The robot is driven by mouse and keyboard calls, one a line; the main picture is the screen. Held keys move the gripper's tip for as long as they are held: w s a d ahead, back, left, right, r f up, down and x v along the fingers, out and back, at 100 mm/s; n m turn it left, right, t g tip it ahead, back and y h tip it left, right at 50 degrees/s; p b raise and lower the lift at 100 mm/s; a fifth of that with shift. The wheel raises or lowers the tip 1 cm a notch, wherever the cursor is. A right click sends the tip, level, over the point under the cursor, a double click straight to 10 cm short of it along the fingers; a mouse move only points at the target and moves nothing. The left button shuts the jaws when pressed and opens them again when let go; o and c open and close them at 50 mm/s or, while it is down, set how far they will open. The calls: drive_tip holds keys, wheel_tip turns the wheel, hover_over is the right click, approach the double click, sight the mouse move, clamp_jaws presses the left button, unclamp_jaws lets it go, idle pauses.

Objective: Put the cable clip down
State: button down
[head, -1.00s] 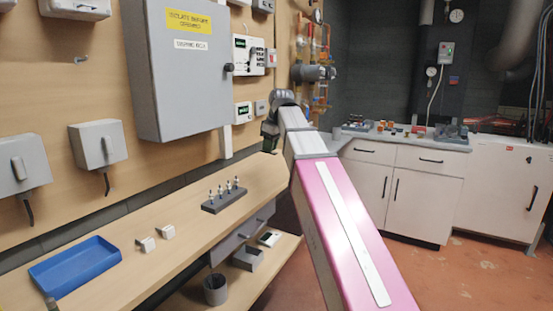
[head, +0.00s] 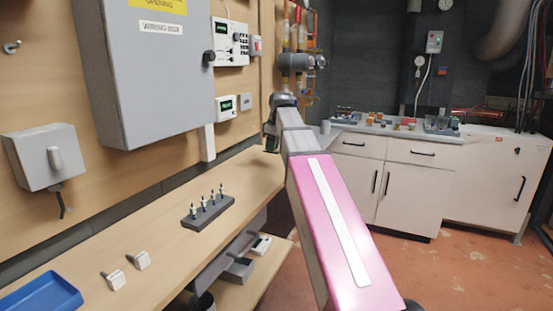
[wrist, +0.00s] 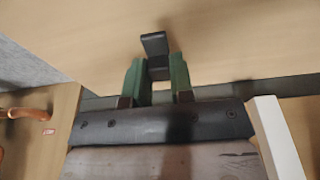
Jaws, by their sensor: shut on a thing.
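In the wrist view my gripper (wrist: 157,80) has green fingers closed on a small dark angular piece, the cable clip (wrist: 154,45). The clip sticks out past the fingertips in front of a plain wooden surface. I cannot tell whether it touches that surface. In the head view my gripper (head: 271,143) is at the far end of my arm, near the far end of the wooden bench (head: 165,242). It is small and partly hidden by the arm there, and the clip cannot be made out.
On the bench are a dark block with several upright pegs (head: 207,208), two small white pieces (head: 141,260) and a blue tray (head: 42,298). A grey wiring box (head: 145,75) hangs above. The bench between block and far end is clear. A white cabinet (head: 385,175) stands beyond.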

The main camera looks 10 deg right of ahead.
sight(275, 164)
drive_tip(key=shift+w+d+f, duration=0.2)
drive_tip(key=shift+d+f, duration=0.2)
drive_tip(key=shift+d, duration=0.1)
drive_tip(key=shift+w+d+f, duration=0.2)
drive_tip(key=shift+d+f, duration=0.15)
drive_tip(key=shift+d, duration=0.15)
drive_tip(key=shift+f, duration=1.95)
drive_tip(key=c, duration=1)
unclamp_jaws()
drive_tip(key=shift+f, duration=0.1)
drive_tip(key=r, duration=0.4)
drive_tip(key=s+d+r, duration=0.1)
drive_tip(key=r, duration=0.3)
drive_tip(key=d+r, duration=0.1)
drive_tip(key=r, duration=0.3)
drive_tip(key=shift+s, duration=0.25)
